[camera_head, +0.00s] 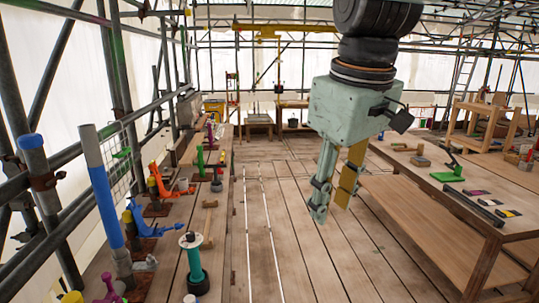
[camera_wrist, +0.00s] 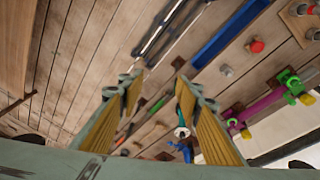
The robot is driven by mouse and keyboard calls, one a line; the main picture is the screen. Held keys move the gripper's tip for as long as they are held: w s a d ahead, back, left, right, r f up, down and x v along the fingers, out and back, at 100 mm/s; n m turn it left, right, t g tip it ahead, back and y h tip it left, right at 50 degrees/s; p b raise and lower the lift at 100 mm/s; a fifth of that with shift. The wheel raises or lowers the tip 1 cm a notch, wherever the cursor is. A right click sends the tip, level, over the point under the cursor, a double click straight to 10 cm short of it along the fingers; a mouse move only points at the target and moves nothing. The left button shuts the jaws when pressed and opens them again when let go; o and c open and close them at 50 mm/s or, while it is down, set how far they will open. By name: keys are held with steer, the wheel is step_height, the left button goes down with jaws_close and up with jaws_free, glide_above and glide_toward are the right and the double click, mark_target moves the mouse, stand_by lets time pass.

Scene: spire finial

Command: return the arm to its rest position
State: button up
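My gripper (camera_head: 331,202) hangs from my arm right of the picture's middle in the head view, pointing down above the plank floor. Its two fingers, one pale green and one showing a yellow pad, stand apart. In the wrist view my gripper (camera_wrist: 157,86) shows both ridged yellow pads with a clear gap between them and nothing held. The gripper touches nothing that I can see. The upper part of my arm is cut off by the top edge of the head view.
A long wooden workbench (camera_head: 482,211) with small tools stands on the right. A low bench on the left bears a teal post (camera_head: 194,263), a blue clamp (camera_head: 143,222) and an orange clamp (camera_head: 170,184). Scaffold poles (camera_head: 104,187) rise at far left. The plank floor (camera_head: 285,235) between is clear.

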steer(key=s+d+f+m+b, duration=0.1)
steer(key=s+d+f+m, duration=0.2)
steer(key=s, duration=0.8)
steer(key=s+d+f+m+t+b, duration=0.1)
steer(key=s+d+f+m, duration=0.3)
steer(key=s, duration=0.7)
steer(key=shift+d+f+b, duration=0.65)
steer(key=shift+d+f, duration=0.1)
steer(key=shift+d, duration=0.3)
